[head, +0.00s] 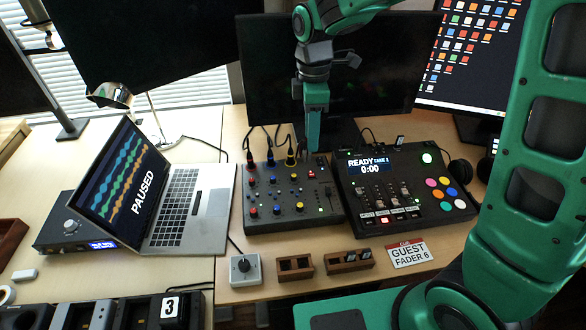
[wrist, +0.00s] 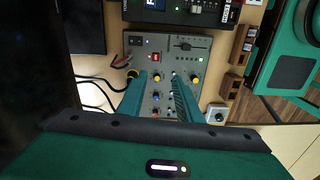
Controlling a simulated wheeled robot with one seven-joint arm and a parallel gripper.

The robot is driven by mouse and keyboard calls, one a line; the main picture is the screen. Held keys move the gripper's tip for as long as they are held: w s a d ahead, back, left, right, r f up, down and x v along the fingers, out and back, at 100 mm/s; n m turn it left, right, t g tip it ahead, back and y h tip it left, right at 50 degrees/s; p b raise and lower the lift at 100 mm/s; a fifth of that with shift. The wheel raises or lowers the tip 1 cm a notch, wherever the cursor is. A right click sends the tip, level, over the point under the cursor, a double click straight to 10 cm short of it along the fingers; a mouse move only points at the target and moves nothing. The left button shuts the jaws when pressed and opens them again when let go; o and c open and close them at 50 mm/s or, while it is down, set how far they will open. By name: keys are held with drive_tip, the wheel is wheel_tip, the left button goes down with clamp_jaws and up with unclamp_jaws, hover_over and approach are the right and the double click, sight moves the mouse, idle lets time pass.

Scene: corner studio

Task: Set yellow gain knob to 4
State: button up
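The mixer (head: 325,218) lies on the desk, with knobs in coloured columns. A yellow knob (head: 300,207) sits at the front of the right-hand column; a yellow knob also shows in the wrist view (wrist: 195,78), just right of my fingers. A yellow plug (head: 290,160) stands at the mixer's back edge. My gripper (head: 313,148) points down over the back of the mixer and also shows in the wrist view (wrist: 159,77). Its fingers are apart and hold nothing visible.
A laptop (head: 190,205) reading PAUSED stands left of the mixer. A recorder console (head: 400,225) reading READY stands close on the right. Cables rise from the mixer's back edge. A grey knob box (head: 244,269), wooden blocks (head: 296,266) and a GUEST FADER 6 card (head: 407,253) lie in front.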

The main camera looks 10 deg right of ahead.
drive_tip(key=n, duration=0.2)
approach(294, 175)
wheel_tip(294, 175, down, 8)
drive_tip(key=shift+s, duration=0.1)
idle(0.4)
clamp_jaws()
